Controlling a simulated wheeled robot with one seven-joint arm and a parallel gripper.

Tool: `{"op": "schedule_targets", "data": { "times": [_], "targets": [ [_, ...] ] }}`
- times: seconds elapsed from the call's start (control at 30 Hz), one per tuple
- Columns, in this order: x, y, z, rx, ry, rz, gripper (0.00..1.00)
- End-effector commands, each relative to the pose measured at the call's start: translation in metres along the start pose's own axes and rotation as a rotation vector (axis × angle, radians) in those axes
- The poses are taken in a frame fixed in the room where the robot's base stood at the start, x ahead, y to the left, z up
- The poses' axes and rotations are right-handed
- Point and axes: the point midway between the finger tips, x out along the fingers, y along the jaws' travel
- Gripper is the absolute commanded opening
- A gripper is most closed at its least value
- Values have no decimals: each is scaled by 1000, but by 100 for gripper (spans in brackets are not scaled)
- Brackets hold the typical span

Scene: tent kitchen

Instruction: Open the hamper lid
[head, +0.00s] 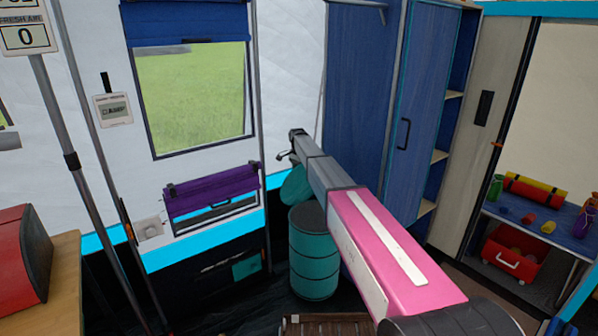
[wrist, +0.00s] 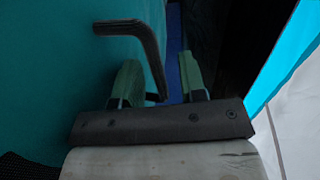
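The hamper (head: 314,262) is a teal ribbed drum standing on the floor in the middle of the head view, partly behind my arm. Its top shows dark, like an opening. The teal lid (head: 295,187) stands tilted up at its back rim, partly hidden by my arm. In the wrist view a large teal surface (wrist: 55,70), apparently the lid, fills the left, with a black bent handle (wrist: 128,28). My gripper (wrist: 161,78) has its green fingers apart; the handle's lower end shows between them. I cannot tell whether they touch it.
A blue cabinet (head: 360,90) stands close behind and right of the hamper. The tent wall with a window (head: 195,95) and a purple roll (head: 212,190) is on the left. A wooden slatted item (head: 325,325) lies in front of the hamper. A metal pole (head: 85,200) stands left.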

Motion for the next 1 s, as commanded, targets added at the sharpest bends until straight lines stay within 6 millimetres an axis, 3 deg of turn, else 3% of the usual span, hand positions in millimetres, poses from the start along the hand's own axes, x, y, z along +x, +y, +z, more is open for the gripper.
{"op": "schedule_targets", "data": {
  "times": [0.27,0.7,1.0],
  "targets": [
    [-17,-1,0,-2,2,-3,38],
    [-92,-1,0,0,1,-2,38],
    [-108,0,0,0,0,0,38]
  ]
}}
